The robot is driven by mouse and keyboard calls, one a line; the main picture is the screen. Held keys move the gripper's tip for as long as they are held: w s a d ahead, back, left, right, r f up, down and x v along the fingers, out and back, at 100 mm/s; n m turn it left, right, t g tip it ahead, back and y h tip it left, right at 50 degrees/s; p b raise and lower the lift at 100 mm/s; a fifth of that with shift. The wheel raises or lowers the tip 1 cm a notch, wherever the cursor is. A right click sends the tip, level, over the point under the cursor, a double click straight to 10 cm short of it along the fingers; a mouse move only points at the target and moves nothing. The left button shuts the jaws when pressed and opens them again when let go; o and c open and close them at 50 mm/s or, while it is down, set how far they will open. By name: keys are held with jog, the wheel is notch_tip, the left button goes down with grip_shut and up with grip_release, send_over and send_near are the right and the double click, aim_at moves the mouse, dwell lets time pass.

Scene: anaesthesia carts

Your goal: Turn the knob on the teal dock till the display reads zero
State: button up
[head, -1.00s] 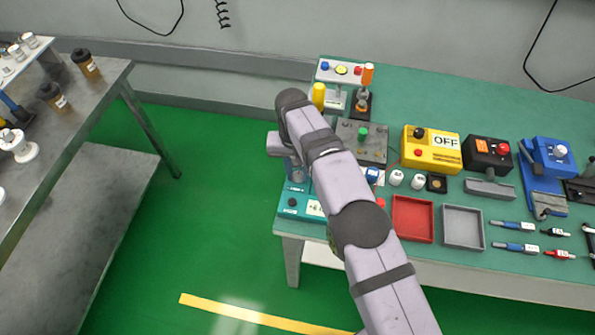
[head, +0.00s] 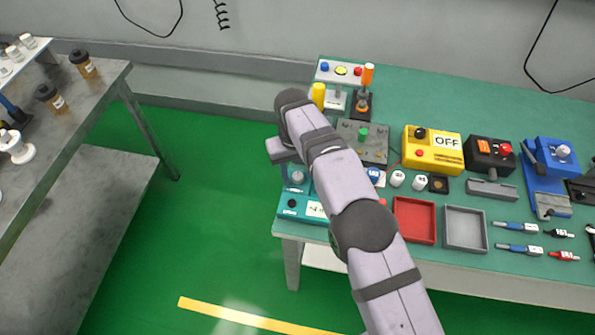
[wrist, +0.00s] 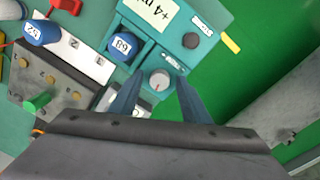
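The teal dock (head: 291,213) sits at the table's near left corner, partly hidden by my arm in the head view. In the wrist view the dock (wrist: 133,53) has a white display (wrist: 152,13) reading "+4" with a cut-off unit, a dark round knob (wrist: 191,40) and a light grey knob (wrist: 159,80) with a red mark. My gripper (wrist: 160,76) is open, its two dark blue fingers on either side of the grey knob with gaps showing. I cannot tell its height above the knob. In the head view the display (head: 316,209) is partly covered.
Red (head: 414,240) and grey trays (head: 464,248) lie right. Green floor is open left of the table.

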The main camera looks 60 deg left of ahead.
aim_at(296, 176)
notch_tip(296, 176, up, 6)
jog(key=shift+s+f+b, duration=0.1)
jog(key=shift+b, duration=0.6)
jog(key=shift+r, duration=0.75)
